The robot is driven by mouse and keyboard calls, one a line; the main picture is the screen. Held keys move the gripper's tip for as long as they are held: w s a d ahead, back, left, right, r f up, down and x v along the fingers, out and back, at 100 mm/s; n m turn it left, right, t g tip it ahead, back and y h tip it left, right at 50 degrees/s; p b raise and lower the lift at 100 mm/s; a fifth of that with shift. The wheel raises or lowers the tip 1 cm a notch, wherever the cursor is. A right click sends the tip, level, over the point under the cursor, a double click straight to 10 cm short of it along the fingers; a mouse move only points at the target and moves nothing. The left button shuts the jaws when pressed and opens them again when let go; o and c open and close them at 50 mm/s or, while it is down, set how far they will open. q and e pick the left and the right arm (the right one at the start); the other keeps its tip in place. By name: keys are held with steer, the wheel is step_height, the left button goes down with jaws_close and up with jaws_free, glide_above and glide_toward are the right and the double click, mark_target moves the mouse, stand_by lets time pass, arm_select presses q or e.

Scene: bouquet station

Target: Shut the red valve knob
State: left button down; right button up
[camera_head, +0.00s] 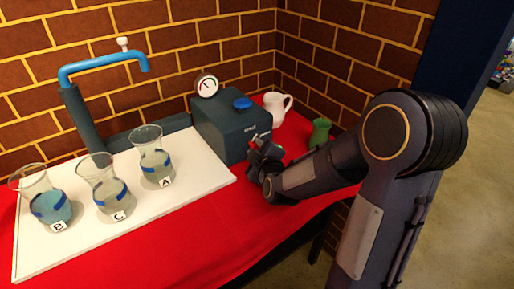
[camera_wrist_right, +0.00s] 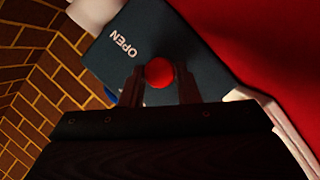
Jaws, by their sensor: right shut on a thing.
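The red valve knob (camera_wrist_right: 159,72) shows in the right wrist view, between the two fingertips of my right gripper (camera_wrist_right: 160,84). It is on the face of a dark teal box (camera_wrist_right: 150,35) marked "OPEN". In the head view the box (camera_head: 222,135) stands at the back of the table, with a blue cap and a round gauge (camera_head: 207,86) on top. My right gripper (camera_head: 262,157) is at the front face of the box there and hides the knob. It is shut on the knob. My left gripper is not in view.
Glass beakers labelled B (camera_head: 50,205), C (camera_head: 112,198) and A (camera_head: 155,165) stand on a white board (camera_head: 75,252) left of the box. A white jug (camera_head: 277,108) and a green vase (camera_head: 319,133) stand to the right. A blue tap (camera_head: 100,65) rises behind.

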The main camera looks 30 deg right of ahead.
steer(key=n, duration=0.1)
steer(key=n+h, duration=0.1)
steer(key=n, duration=0.1)
steer(key=shift+a+f+t+b, duration=0.15)
steer(key=shift+f+t+b, duration=0.1)
steer(key=shift+t+b, duration=0.15)
steer(key=shift+f+n+t+h+b, duration=0.1)
steer(key=shift+n+t+h+b, duration=0.6)
steer(key=shift+n, duration=1)
steer(key=o, duration=0.9)
steer(key=shift+o, duration=0.2)
steer(key=shift+s, duration=0.1)
steer(key=v, duration=0.7)
steer(key=shift+s, duration=0.3)
steer(key=shift+s+a, duration=0.1)
